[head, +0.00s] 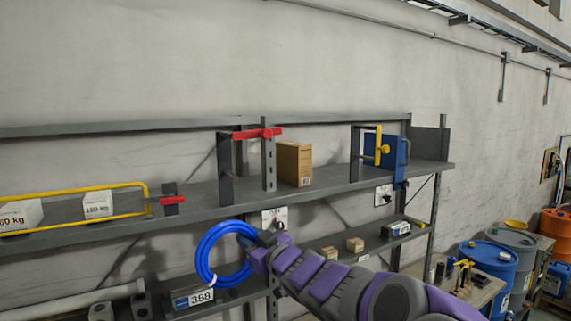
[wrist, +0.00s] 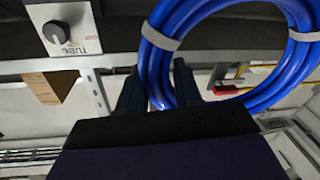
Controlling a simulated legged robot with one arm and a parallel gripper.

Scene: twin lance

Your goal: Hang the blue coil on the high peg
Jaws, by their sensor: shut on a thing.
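The blue coil (head: 203,256) is a ring of several turns bound with pale bands. My gripper (head: 256,239) is shut on the coil's right side and holds it up in front of the shelving. In the wrist view the coil (wrist: 152,60) passes between the two dark fingers of my gripper (wrist: 158,88). A red peg-like bar (head: 257,133) is on a grey post at the upper shelf, above the coil. A lower red piece (head: 172,200) sits at the shelf's front edge. I cannot tell for certain which one is the high peg. The coil is apart from both.
The upper shelf (head: 330,189) carries a cardboard box (head: 294,164) and a blue panel (head: 399,160) with a yellow fitting (head: 378,146). A yellow rail (head: 80,191) runs along the left. A labelled box (head: 192,298) stands below the coil. Blue drums (head: 489,268) stand right.

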